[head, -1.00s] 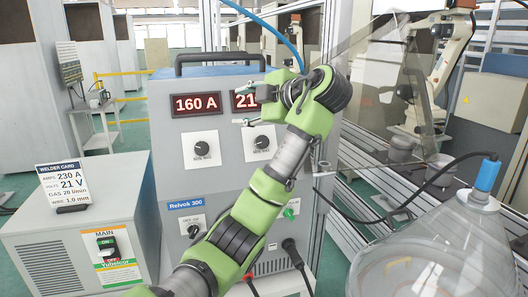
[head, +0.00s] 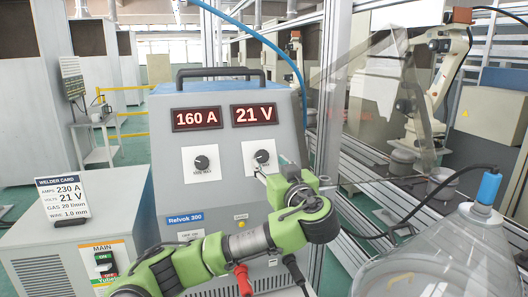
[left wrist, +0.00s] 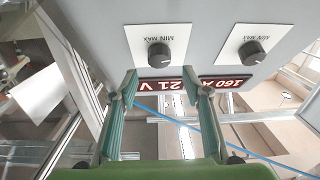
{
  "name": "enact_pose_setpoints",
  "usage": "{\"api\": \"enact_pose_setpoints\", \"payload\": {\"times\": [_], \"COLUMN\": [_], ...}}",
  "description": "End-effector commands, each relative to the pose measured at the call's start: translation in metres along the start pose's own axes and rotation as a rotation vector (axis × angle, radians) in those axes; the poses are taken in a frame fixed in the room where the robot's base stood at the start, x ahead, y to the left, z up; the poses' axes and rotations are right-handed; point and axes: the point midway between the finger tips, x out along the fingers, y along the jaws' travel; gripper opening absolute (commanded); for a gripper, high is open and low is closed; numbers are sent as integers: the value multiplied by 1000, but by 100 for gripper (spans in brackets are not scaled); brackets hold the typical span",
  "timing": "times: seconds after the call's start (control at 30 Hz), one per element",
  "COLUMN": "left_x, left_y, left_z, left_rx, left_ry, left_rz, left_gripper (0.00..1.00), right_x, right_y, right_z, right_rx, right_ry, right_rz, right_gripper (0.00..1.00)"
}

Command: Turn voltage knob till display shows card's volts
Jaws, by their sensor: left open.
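The welder's voltage knob (head: 262,156) is a black dial on a white plate under the voltage display (head: 254,115), which reads 21 V. My left gripper (head: 262,174) is just below the voltage knob in the head view. In the left wrist view its two fingers (left wrist: 160,82) are spread and empty, with the voltage knob (left wrist: 159,54) beyond the fingertips, lined up between them and apart from them. My right gripper is not in view.
The current display (head: 197,118) reads 160 A, above a second knob (head: 202,163) to the left of the voltage knob. A main switch (head: 106,263) is on the grey box at the left. A clear dome (head: 430,255) and a glass panel stand at the right.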

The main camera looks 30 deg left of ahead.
Motion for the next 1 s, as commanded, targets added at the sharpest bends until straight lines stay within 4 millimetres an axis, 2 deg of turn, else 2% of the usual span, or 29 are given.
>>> {"api": "enact_pose_setpoints", "payload": {"times": [0.03, 0.1, 0.3, 0.47, 0.7, 0.73, 0.87, 1.0], "left_x": [11, 24, 51, 58, 59, 59, 59, 59], "left_y": [-2, -1, 0, 0, 0, 0, 0, 0], "left_z": [-5, -4, -3, 0, 0, 0, 0, 0], "left_rx": [3, 2, 0, -1, -2, -2, -2, -2], "left_ry": [1, 2, 1, 0, 0, 0, 0, 0], "left_rz": [-5, -4, -3, -1, 0, 0, 0, 0], "left_gripper": [44, 44, 44, 44, 44, 41, 8, 6], "right_x": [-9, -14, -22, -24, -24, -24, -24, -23], "right_y": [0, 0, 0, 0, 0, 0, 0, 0], "right_z": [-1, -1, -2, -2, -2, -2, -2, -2], "right_rx": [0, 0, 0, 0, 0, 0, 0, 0], "right_ry": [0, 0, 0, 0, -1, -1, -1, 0], "right_rz": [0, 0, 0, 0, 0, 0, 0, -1], "right_gripper": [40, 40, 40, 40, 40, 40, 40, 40]}}
